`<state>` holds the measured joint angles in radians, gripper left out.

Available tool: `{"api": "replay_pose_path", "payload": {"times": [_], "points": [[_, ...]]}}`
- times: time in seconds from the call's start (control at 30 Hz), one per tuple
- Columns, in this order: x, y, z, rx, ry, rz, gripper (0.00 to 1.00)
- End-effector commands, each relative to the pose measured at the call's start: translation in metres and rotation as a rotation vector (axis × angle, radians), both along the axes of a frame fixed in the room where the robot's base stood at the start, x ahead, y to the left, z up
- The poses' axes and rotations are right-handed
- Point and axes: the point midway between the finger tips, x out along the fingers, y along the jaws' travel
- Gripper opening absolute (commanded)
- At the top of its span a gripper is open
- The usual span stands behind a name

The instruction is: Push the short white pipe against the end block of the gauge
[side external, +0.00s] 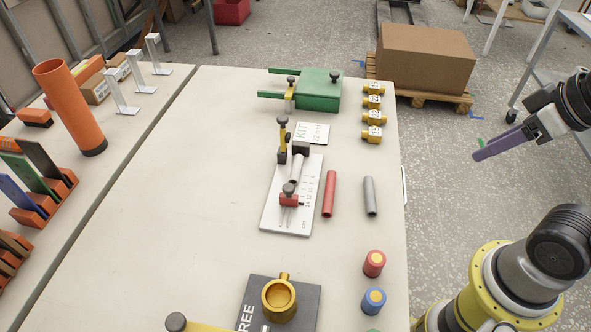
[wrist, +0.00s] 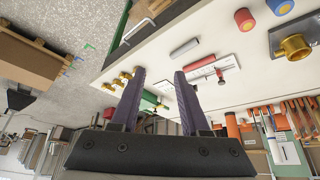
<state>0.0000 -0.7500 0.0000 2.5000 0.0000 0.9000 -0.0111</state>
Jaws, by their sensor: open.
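The gauge (side external: 272,212) is a white plate with printed marks lying on the table, also in the wrist view (wrist: 230,63). A dark end block (side external: 300,147) stands at its far end and a red slider (side external: 289,199) with a dark knob sits near its near end. The short white pipe (side external: 296,169) lies on the gauge between them. Its far end appears close to the end block; I cannot tell if they touch. My gripper (side external: 478,157) is open and empty, off the table's right side, well away from the gauge; its purple fingers show in the wrist view (wrist: 160,73).
A red pipe (side external: 329,193) and a grey pipe (side external: 370,196) lie right of the gauge. A black-and-yellow upright tool (side external: 283,140) stands beside the end block. A green box (side external: 319,90) and several yellow fittings (side external: 373,118) stand behind. The table left of the gauge is clear.

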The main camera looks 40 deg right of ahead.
Motion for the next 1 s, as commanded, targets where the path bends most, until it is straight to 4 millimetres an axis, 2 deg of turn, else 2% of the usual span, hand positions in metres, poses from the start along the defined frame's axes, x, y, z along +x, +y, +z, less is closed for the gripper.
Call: {"api": "replay_pose_path", "payload": {"times": [0.03, 0.13, 0.2, 0.23, 0.27, 0.43, 0.6, 0.77, 0.9, 1.0], "points": [[0.0, 0.0, 0.0, -0.01, 0.0, 0.019, 0.35], [0.0, -0.001, 0.001, -0.066, 0.003, 0.115, 0.17], [0.005, -0.003, 0.013, -0.142, -0.017, 0.228, 0.04], [0.009, -0.005, 0.02, -0.182, -0.024, 0.284, 0.0], [0.015, -0.007, 0.026, -0.225, -0.025, 0.344, 0.0], [0.067, -0.002, 0.057, -0.464, 0.021, 0.77, 0.0], [0.136, 0.026, 0.065, -0.663, 0.095, 1.225, 0.0], [0.194, 0.07, 0.048, -0.788, 0.162, 1.593, 0.0], [0.233, 0.121, 0.016, -0.859, 0.217, 1.869, 0.0], [0.25, 0.159, -0.016, -0.88, 0.258, 2.015, 0.0]]}}
